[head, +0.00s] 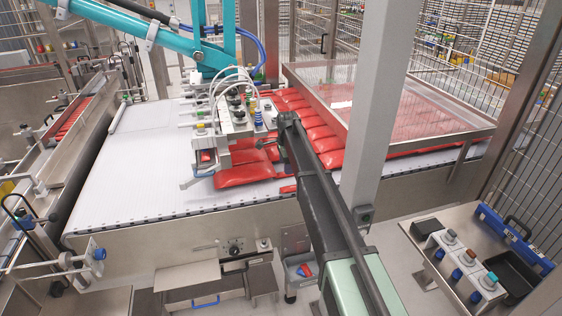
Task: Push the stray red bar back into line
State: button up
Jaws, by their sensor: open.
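Several red bars lie in rows on the white conveyor belt (135,165). One red bar (243,177) lies at the front left of the group, nearer the belt's front edge than its neighbours. A small red end of another bar (288,189) shows beside my arm, which hides the rest. My gripper (263,144) is small and dark in this view, open, above the bars and behind the front-left bar. I see nothing between its fingers, and whether it touches a bar is unclear.
The vacuum picker head (232,118), with hoses and a teal arm (150,25), hangs close left of my gripper. A clear guard (385,100) covers the bars at right. A grey post (375,100) stands right of my arm. The belt's left side is clear.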

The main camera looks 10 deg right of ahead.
aim_at(287, 188)
notch_tip(287, 188, down, 11)
jog(key=b, duration=1.1)
jog(key=shift+r, duration=0.1)
jog(key=shift+s, duration=0.1)
jog(key=shift+c, duration=0.5)
jog(key=c, duration=0.9)
jog(key=shift+w+a, duration=0.2)
jog(key=shift+w, duration=1.6)
